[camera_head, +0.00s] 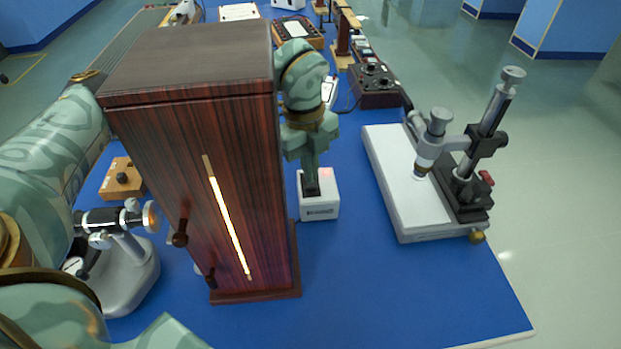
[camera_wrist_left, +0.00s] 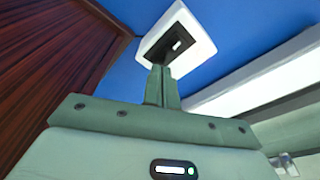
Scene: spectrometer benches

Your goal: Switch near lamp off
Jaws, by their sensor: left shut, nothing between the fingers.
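A tall dark wooden lamp housing (camera_head: 190,170) stands on the near bench, with a bright lit slit (camera_head: 229,222) in its front. A small white switch box (camera_head: 319,208) stands just right of it. In the left wrist view, the box (camera_wrist_left: 197,22) has a black plate with a switch (camera_wrist_left: 178,45) and a small light mark. My left gripper (camera_head: 311,178) points down over the box, fingers together and empty. In the left wrist view, its fingertips (camera_wrist_left: 160,69) are at the plate's near edge; I cannot tell if they touch. My right gripper is not in view.
A microscope-like instrument on a white base (camera_head: 405,190) stands to the right. A grey stand with a black tube (camera_head: 125,265) is left of the housing, near a small wooden box with a knob (camera_head: 122,180). Blue bench top in front of the switch box is clear.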

